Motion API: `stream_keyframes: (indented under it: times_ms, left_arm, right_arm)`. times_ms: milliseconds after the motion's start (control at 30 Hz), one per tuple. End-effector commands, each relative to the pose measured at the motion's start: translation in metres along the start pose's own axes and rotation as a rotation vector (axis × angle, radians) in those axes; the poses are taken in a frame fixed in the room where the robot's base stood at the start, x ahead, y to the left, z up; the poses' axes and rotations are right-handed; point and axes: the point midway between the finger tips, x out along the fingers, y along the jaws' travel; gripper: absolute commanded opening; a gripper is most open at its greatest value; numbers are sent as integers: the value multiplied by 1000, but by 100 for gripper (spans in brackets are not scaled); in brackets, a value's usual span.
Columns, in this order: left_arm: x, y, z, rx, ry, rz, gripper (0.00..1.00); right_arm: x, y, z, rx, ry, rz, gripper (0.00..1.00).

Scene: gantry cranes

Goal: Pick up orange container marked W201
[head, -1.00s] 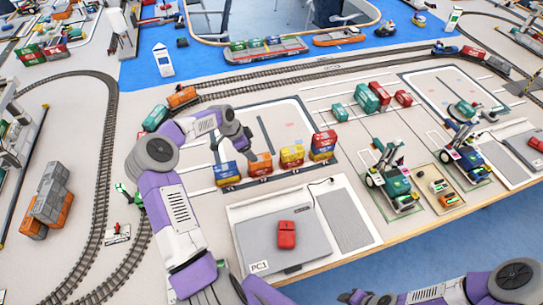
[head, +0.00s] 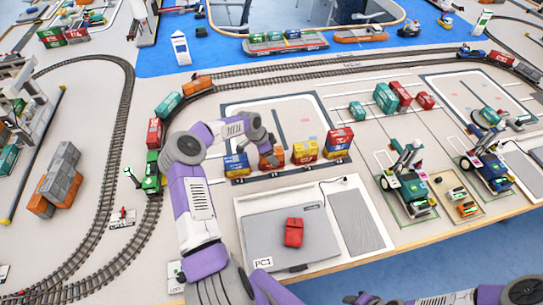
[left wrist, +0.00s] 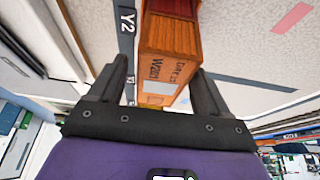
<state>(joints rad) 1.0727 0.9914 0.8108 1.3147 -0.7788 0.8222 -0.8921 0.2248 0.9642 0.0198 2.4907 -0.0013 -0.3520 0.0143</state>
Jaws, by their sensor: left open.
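The orange container (head: 278,158) stands in the row on the marked pad in the head view, between a blue-and-yellow container and a yellow one. In the left wrist view the orange container (left wrist: 168,70) shows its "W201" lettering. My left gripper (left wrist: 160,72) is open, with one finger on each side of its near end; I cannot tell whether they touch it. In the head view my left gripper (head: 268,146) hides part of the container. My right gripper (head: 362,298) is only partly visible at the bottom edge, its jaws unclear.
The blue container (head: 236,168) stands close on the left, the yellow one (head: 304,153) on the right, with a red-and-yellow stack (head: 338,143) beyond. Train tracks (head: 250,82) run behind.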

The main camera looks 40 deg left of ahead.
Motion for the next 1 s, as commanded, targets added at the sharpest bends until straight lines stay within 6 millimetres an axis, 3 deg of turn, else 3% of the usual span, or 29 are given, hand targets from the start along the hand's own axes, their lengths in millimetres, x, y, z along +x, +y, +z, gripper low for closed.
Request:
stream_keyframes:
  times_ms: [933, 1000]
  left_arm:
    - [4, 0, 2, 0, 0, 0, 78]
    - [4, 0, 2, 0, 0, 0, 70]
  right_arm:
    - [6, 2, 0, 0, 0, 0, 43]
    - [5, 2, 0, 0, 0, 0, 43]
